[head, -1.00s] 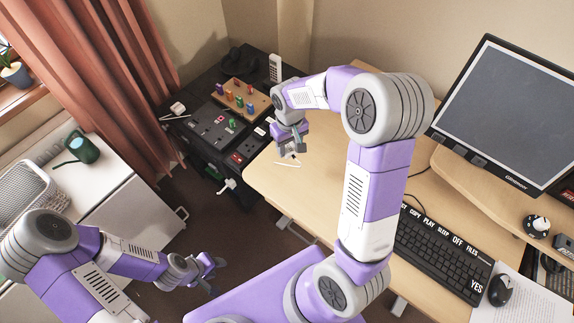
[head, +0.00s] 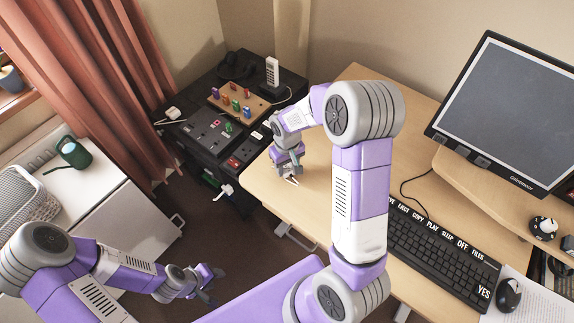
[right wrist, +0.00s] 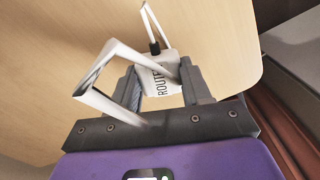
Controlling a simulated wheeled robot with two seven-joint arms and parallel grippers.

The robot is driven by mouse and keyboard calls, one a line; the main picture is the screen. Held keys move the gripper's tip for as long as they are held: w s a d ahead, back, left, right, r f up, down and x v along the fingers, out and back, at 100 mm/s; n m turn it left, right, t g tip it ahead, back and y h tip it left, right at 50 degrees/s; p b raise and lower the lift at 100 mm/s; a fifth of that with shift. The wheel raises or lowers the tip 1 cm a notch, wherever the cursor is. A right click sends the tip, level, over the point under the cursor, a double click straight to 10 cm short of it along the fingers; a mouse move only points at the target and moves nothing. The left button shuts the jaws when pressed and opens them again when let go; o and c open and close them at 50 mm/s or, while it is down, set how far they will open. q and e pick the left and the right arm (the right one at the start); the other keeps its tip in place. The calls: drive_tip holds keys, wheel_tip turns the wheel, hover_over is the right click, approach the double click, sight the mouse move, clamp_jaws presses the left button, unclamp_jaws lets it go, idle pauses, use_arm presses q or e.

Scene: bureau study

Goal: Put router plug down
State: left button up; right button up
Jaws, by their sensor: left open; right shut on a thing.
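The white router plug (right wrist: 158,78), with part of its printed label readable, is between the fingers of my right gripper (right wrist: 160,88). My right gripper is shut on it, over the left corner of the wooden desk (head: 335,112). In the head view the plug (head: 292,181) shows as a small white piece below the right gripper (head: 289,171). It is close to the desktop; I cannot tell whether it touches. My left gripper (head: 210,284) is open and empty, low over the floor at the left.
A black side cabinet (head: 190,130) stands left of the desk, with power sockets, a wooden peg board (head: 240,102) and a cordless phone (head: 272,74) on it. The keyboard (head: 440,245) and monitor (head: 505,110) are to the right. The desktop around the right gripper is mostly clear.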

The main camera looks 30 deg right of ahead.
sight(287, 167)
drive_tip(key=o, duration=1)
drive_tip(key=shift+f, duration=0.1)
wheel_tip(287, 167, up, 12)
drive_tip(key=p, duration=0.4)
drive_tip(key=shift+r, duration=0.2)
